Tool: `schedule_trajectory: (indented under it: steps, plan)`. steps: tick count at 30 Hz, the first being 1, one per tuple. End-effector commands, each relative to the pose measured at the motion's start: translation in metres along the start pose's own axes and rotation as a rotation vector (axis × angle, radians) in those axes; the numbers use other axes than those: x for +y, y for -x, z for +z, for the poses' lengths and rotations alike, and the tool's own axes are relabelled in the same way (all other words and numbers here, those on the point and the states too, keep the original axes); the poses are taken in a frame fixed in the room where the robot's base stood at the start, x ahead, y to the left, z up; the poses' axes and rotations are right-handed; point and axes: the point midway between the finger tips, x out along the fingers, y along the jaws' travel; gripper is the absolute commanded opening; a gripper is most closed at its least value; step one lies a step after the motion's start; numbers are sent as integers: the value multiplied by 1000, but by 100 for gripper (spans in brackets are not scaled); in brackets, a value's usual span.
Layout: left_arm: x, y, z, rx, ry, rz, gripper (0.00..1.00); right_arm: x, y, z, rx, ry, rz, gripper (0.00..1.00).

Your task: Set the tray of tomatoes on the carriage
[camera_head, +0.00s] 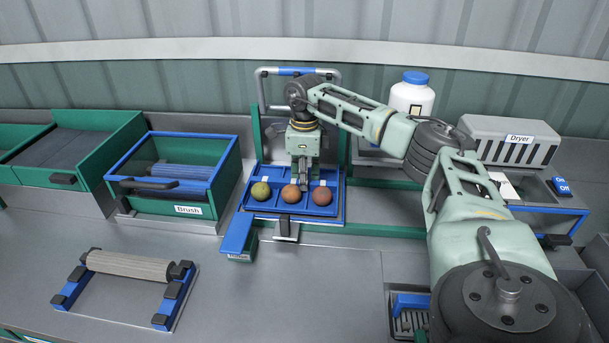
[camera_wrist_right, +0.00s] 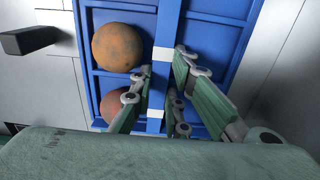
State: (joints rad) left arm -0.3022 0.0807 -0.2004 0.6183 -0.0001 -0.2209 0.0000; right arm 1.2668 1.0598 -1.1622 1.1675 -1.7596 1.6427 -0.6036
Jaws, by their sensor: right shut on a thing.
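A blue tray (camera_head: 268,210) with compartments is at the middle of the bench, below my right gripper (camera_head: 303,184). Three tomatoes sit in its front row: a yellow-green one (camera_head: 260,191), an orange one (camera_head: 291,194) and a red one (camera_head: 322,196). In the right wrist view, the gripper (camera_wrist_right: 165,85) is shut on the tray's raised middle bar (camera_wrist_right: 164,40), with two tomatoes beside it. The tray lies within a green-framed station (camera_head: 344,150); I cannot tell which part is the carriage or whether the tray is resting or slightly lifted. My left gripper is out of view.
A green Brush box (camera_head: 188,211) stands left of the tray. A loose roller on a blue stand (camera_head: 130,265) lies front left. A dryer (camera_head: 518,139) and a white bottle (camera_head: 412,94) stand at the back right. The bench front middle is clear.

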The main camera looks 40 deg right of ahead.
Motion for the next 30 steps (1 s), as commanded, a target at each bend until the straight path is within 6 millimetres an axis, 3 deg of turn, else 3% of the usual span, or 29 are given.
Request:
schedule_trajectory:
  steps: [30]
  plan:
    - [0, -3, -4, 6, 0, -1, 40, 0, -9, 0, -1, 0, 0, 0]
